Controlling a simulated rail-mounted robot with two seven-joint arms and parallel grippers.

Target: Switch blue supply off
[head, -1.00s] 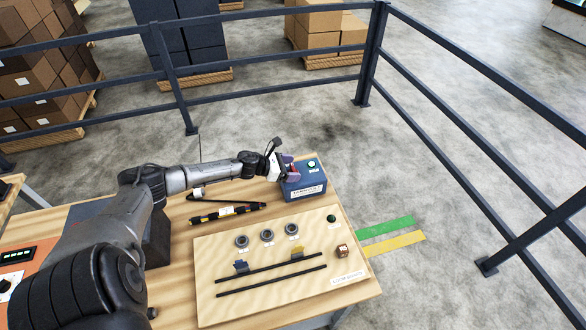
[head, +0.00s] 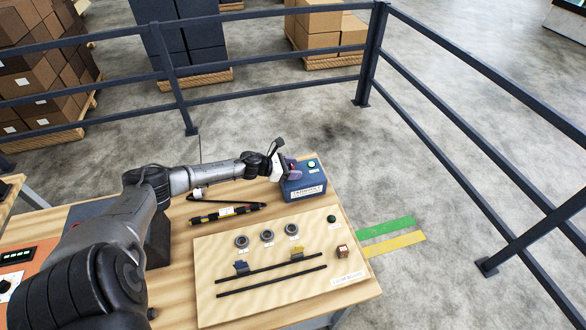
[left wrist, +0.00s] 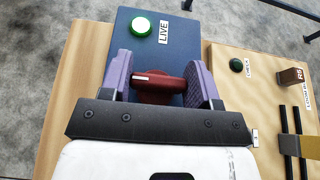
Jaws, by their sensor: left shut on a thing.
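The blue supply box (head: 303,184) stands at the back right of the wooden bench. Its round lamp (left wrist: 141,27) glows green beside a LIVE label, and the lamp also shows lit in the head view (head: 312,163). A dark red rotary switch (left wrist: 158,84) sits on the box top. My left gripper (head: 289,167) is at the box's left part. In the left wrist view its purple fingers (left wrist: 160,78) are on both sides of the switch, shut on it. The switch grip lies crosswise between the fingers. My right gripper is not in view.
A pale panel (head: 230,305) in front of the box carries round sockets, dark rails and a green button (head: 331,218). A black-and-yellow pen-like tool (head: 227,213) lies left of the box. Dark railings (head: 440,60) surround the bench.

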